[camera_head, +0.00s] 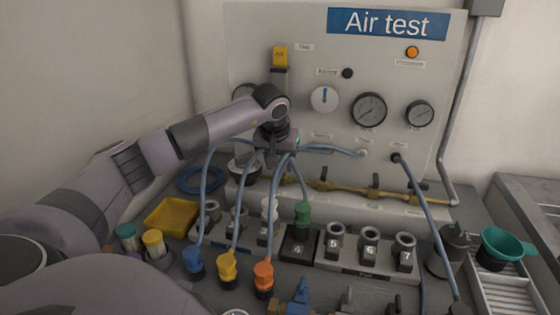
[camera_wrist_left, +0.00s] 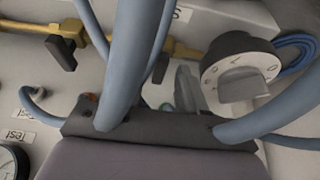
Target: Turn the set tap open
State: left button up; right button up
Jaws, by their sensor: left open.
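A brass pipe (camera_head: 345,188) runs along the foot of the Air test panel. It carries several small taps with dark handles, one at the middle (camera_head: 374,184) and one further right (camera_head: 415,188). The small labels are too blurred to tell which is the set tap. My right gripper is not in view.
Blue hoses (camera_head: 207,195) hang around my left gripper to blue, yellow and orange connectors. A numbered socket row (camera_head: 369,245) stands in front of the panel. A yellow tray (camera_head: 172,216) is at left, a green funnel (camera_head: 502,243) at right. Gauges (camera_head: 369,109) sit above.

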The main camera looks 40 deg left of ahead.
pick_arm(q)
grip_shut()
